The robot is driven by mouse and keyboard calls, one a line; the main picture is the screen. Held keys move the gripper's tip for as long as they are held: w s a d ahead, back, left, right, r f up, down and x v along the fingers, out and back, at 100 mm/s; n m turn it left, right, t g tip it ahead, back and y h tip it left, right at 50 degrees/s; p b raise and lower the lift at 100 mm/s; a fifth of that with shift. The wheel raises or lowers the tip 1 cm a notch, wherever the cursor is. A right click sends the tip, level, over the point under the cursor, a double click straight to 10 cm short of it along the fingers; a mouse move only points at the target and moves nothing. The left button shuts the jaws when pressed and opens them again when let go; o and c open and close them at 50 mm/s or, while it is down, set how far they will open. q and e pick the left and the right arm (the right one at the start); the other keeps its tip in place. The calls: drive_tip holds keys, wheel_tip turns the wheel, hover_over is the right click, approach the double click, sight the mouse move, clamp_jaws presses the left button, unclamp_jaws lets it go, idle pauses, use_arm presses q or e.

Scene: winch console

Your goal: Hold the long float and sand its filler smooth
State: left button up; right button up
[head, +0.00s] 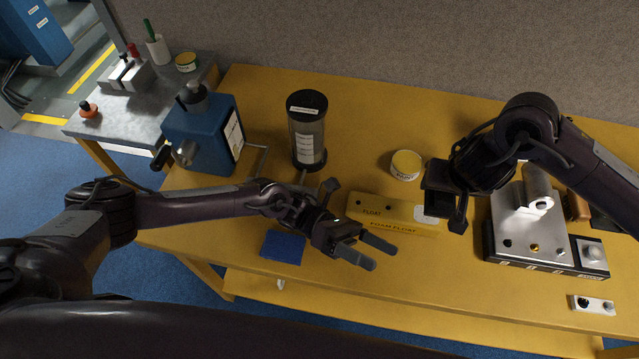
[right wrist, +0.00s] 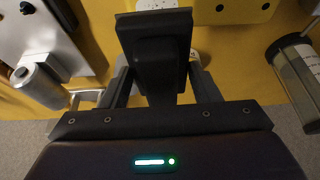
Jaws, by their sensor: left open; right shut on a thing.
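The long float (head: 375,207) is a yellow bar lying on the yellow bench, marked "FLOAT" and "FOAM FLOAT". A pale filler patch (head: 424,214) shows near its right end. My left gripper (head: 369,254) is open and empty, just in front of the float, with its fingers pointing right. My right gripper (head: 448,197) is shut on a dark block (right wrist: 155,45), beside the float's right end. Part of the float (right wrist: 240,7) shows at the top of the right wrist view. The block hides much behind it, and I cannot tell if it touches the filler.
A paint tin (head: 406,165) stands behind the float. A dark-lidded jar (head: 307,135) and a blue machine (head: 203,135) stand to the left. A winch console (head: 540,235) is at the right. A flat blue pad (head: 283,247) lies by my left forearm.

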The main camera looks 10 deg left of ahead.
use_arm(q)
drive_tip(key=w+a+f+m+t+y, duration=0.2)
drive_tip(key=w+a+f+t+y, duration=0.15)
drive_tip(key=w+a, duration=0.35)
drive_tip(key=m+t+y, duration=0.2)
drive_tip(key=t, duration=0.2)
approach(363, 203)
drive_tip(key=shift+s+a+r, duration=0.25)
drive_tip(key=shift+s+a, duration=0.15)
drive_tip(key=shift+w+f+t, duration=0.1)
drive_tip(key=shift+w+t, duration=0.05)
drive_tip(key=shift+t, duration=0.1)
drive_tip(key=x, duration=1.1)
drive_tip(key=shift+d+f, duration=0.1)
drive_tip(key=shift+d, duration=0.25)
drive_tip(key=c, duration=1.2)
drive_tip(key=shift+c, duration=0.2)
